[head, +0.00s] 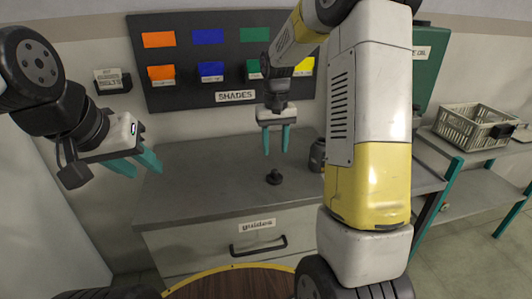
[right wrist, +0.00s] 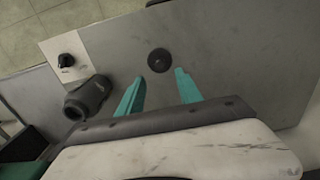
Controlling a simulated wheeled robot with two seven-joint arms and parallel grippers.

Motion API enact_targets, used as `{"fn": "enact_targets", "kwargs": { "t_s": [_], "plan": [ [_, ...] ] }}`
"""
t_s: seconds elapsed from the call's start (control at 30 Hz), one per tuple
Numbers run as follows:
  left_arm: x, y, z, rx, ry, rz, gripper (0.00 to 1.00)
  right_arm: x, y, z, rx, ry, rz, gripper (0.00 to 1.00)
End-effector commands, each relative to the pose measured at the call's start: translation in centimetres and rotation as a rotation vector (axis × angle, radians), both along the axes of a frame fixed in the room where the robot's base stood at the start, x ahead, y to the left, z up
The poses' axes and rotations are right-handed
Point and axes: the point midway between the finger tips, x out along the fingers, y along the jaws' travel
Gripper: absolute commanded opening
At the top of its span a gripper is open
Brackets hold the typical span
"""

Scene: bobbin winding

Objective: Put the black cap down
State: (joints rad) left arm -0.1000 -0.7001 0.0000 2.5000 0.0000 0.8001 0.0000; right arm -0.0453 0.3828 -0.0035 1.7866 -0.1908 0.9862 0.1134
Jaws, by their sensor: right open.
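The black cap (head: 274,177) rests on the grey counter top (head: 200,184), small and dark, with a round base and a knob. In the right wrist view the cap (right wrist: 159,60) is seen from above, just beyond the fingertips and roughly between their lines. My right gripper (head: 277,152) is open and empty, its teal fingers pointing down above the counter behind the cap; the fingers also show in the right wrist view (right wrist: 164,78). My left gripper (head: 148,167) hangs at the left with its teal fingers apart and nothing between them.
A dark jar (head: 318,156) stands right of the cap, partly behind my right arm. A dark knob (right wrist: 68,61) on a pale pad shows beyond it. A "guides" drawer (head: 257,240) is below, the shades board (head: 235,97) behind. A basket (head: 472,128) sits right. Counter left of the cap is clear.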

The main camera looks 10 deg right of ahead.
Motion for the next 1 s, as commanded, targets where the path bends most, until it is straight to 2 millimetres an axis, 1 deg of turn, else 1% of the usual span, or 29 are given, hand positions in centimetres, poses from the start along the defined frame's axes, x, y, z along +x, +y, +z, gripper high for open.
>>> {"fn": "enact_targets", "kwargs": {
  "t_s": [0.03, 0.1, 0.27, 0.37, 0.43, 0.47, 0.57, 0.6, 0.67, 0.7, 0.83, 0.9, 1.0],
  "plan": [
    [0.0, 0.0, 0.0, 0.000, 0.000, 0.000, 0.36, 0.0, 0.0, 1.0, 0.000, -0.003, 0.000, 0.42],
    [0.0, 0.0, 0.0, 0.000, 0.000, 0.000, 0.36, 0.1, 0.0, 2.0, 0.000, -0.003, -0.001, 0.42],
    [0.0, 0.0, 0.0, 0.000, 0.000, 0.000, 0.36, -0.1, 0.0, 3.4, 0.001, -0.002, -0.001, 0.42],
    [0.0, 0.0, 0.0, 0.000, 0.000, 0.000, 0.36, -0.9, 0.0, 4.7, 0.009, -0.022, -0.001, 0.42],
    [0.0, 0.0, 0.0, 0.000, 0.000, 0.000, 0.36, -2.2, 0.1, 6.3, 0.021, -0.054, 0.000, 0.42],
    [0.0, 0.0, 0.0, 0.000, 0.000, 0.000, 0.36, -3.0, 0.1, 7.1, 0.027, -0.072, 0.001, 0.42],
    [0.0, 0.0, 0.0, 0.000, 0.000, 0.000, 0.36, -6.3, 0.3, 9.8, 0.055, -0.146, 0.005, 0.42],
    [0.0, 0.0, 0.0, 0.000, 0.000, 0.000, 0.36, -7.8, 0.4, 10.8, 0.066, -0.180, 0.006, 0.42],
    [0.0, 0.0, 0.0, 0.000, 0.000, 0.000, 0.36, -10.1, 0.6, 12.0, 0.085, -0.227, 0.008, 0.42],
    [0.0, 0.0, 0.0, 0.000, 0.000, 0.000, 0.36, -11.6, 0.8, 12.7, 0.096, -0.259, 0.010, 0.42],
    [0.0, 0.0, 0.0, 0.000, 0.000, 0.000, 0.36, -16.5, 1.2, 14.0, 0.132, -0.362, 0.013, 0.42],
    [0.0, 0.0, 0.0, 0.000, 0.000, 0.000, 0.36, -18.8, 1.4, 14.2, 0.150, -0.414, 0.015, 0.42],
    [0.0, 0.0, 0.0, 0.000, 0.000, 0.000, 0.36, -21.5, 1.7, 14.1, 0.170, -0.474, 0.018, 0.42]
  ]
}}
